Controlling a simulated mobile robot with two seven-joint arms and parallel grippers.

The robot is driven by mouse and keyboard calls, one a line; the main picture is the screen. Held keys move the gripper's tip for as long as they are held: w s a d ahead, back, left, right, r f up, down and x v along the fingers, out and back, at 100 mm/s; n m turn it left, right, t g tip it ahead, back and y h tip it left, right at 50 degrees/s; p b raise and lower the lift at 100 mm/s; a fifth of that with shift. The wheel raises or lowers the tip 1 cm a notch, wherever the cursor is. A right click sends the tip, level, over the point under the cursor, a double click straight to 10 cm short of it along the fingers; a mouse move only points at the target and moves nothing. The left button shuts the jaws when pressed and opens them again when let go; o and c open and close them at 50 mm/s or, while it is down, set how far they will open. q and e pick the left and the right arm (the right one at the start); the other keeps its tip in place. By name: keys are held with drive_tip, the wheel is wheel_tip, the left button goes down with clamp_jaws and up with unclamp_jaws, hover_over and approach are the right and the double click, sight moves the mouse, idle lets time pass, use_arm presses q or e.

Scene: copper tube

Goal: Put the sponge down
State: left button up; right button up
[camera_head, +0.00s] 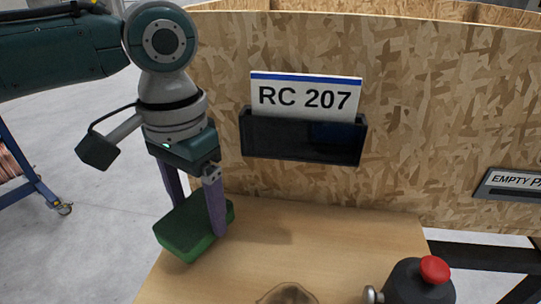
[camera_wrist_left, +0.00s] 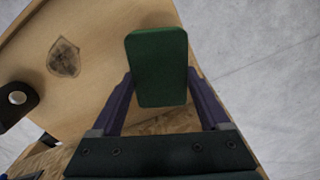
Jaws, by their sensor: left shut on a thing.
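The sponge (camera_head: 187,232) is a dark green block in the head view, near the left edge of the wooden table (camera_head: 320,240). My left gripper (camera_head: 197,222) is shut on it, with one purple finger on each side. In the left wrist view the sponge (camera_wrist_left: 157,66) sits between the two finger ends of my left gripper (camera_wrist_left: 160,90). I cannot tell for sure whether its underside touches the table. My right gripper is not in view.
A wooden board wall (camera_head: 430,130) with a black holder (camera_head: 300,140) and a card reading RC 207 (camera_head: 305,97) stands behind the table. A dark device with a red button (camera_head: 435,269) and a brown patch (camera_head: 287,293) are at the front. The table's middle is clear.

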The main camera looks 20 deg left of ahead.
use_arm(q)
drive_tip(key=shift+f, duration=1.1)
drive_tip(key=shift+f, duration=0.1)
drive_tip(key=o, duration=1.3)
